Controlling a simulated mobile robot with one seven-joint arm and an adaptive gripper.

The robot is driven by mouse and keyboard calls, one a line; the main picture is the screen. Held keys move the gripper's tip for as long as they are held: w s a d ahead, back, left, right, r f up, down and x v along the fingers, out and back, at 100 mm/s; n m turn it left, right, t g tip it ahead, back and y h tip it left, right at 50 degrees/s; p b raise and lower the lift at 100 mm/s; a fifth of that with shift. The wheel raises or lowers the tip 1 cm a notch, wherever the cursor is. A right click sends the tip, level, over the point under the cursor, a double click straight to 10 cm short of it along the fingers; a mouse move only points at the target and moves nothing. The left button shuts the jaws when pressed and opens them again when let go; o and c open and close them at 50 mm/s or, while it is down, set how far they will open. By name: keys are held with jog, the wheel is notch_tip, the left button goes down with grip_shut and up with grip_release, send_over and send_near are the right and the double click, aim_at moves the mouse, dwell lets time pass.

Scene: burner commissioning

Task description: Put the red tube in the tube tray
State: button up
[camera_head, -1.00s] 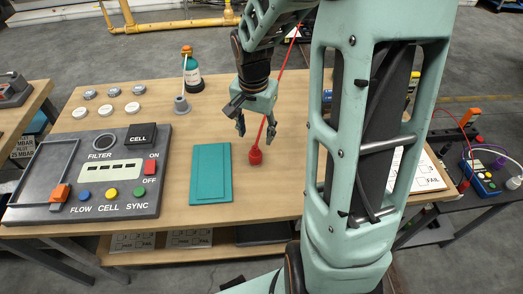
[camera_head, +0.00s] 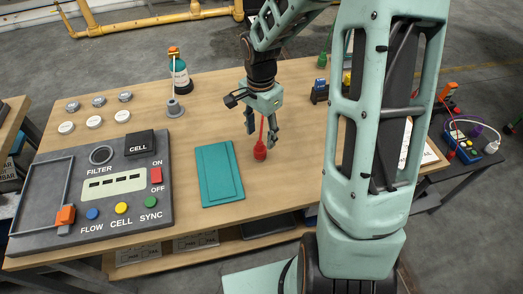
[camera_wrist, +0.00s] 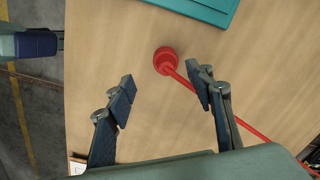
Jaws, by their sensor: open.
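The red tube (camera_head: 260,150) has a round red cap at its near end, on the wooden table, and a thin red line running back from it. My gripper (camera_head: 261,137) is open and points down just behind the cap. In the wrist view the cap (camera_wrist: 165,60) shows just beyond the gap between my open fingers (camera_wrist: 163,84), and the thin line passes behind the right finger. Nothing is held. The flat teal tray (camera_head: 219,174), which looks like the tube tray, lies left of the cap and appears empty. Its edge also shows in the wrist view (camera_wrist: 208,8).
A grey control panel (camera_head: 110,212) with coloured buttons covers the table's left end. Several round caps (camera_head: 94,122) lie behind it. Bare wood surrounds the tray.

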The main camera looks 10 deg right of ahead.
aim_at(260, 143)
jog(key=shift+w+f, duration=0.15)
jog(key=shift+f, duration=1.3)
jog(key=shift+w+f, duration=0.2)
jog(key=shift+f, duration=1.25)
jog(key=shift+w+f, duration=0.15)
jog(key=shift+f, duration=1.3)
grip_shut()
jog(key=shift+r, duration=0.1)
